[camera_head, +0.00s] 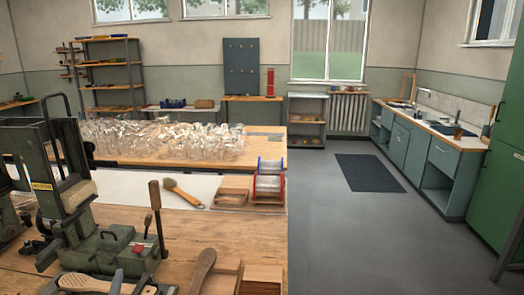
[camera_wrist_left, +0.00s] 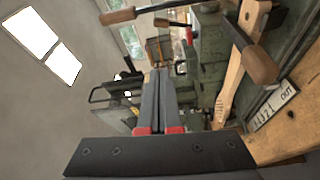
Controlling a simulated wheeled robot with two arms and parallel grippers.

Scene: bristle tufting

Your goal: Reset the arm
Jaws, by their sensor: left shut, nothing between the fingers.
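My left gripper (camera_wrist_left: 160,72) shows in the left wrist view with its two dark fingers pressed together and red parts at their base. It is shut and empty. A green bench machine (camera_head: 78,190) with a lever and wooden handle (camera_head: 154,195) stands at the left of the head view. The same green machine (camera_wrist_left: 212,48) is beyond and to the right of the fingers in the wrist view. A wooden brush body with holes (camera_wrist_left: 228,90) lies right of the fingers, apart from them. My right gripper is not in view.
A wooden bench (camera_head: 240,228) carries a brush (camera_head: 183,193), a small wooden tray (camera_head: 231,197) and wire spools (camera_head: 268,180). Clear bristle-like bundles (camera_head: 165,140) cover the table behind. The grey floor (camera_head: 345,225) at right is open, with a dark mat (camera_head: 372,172).

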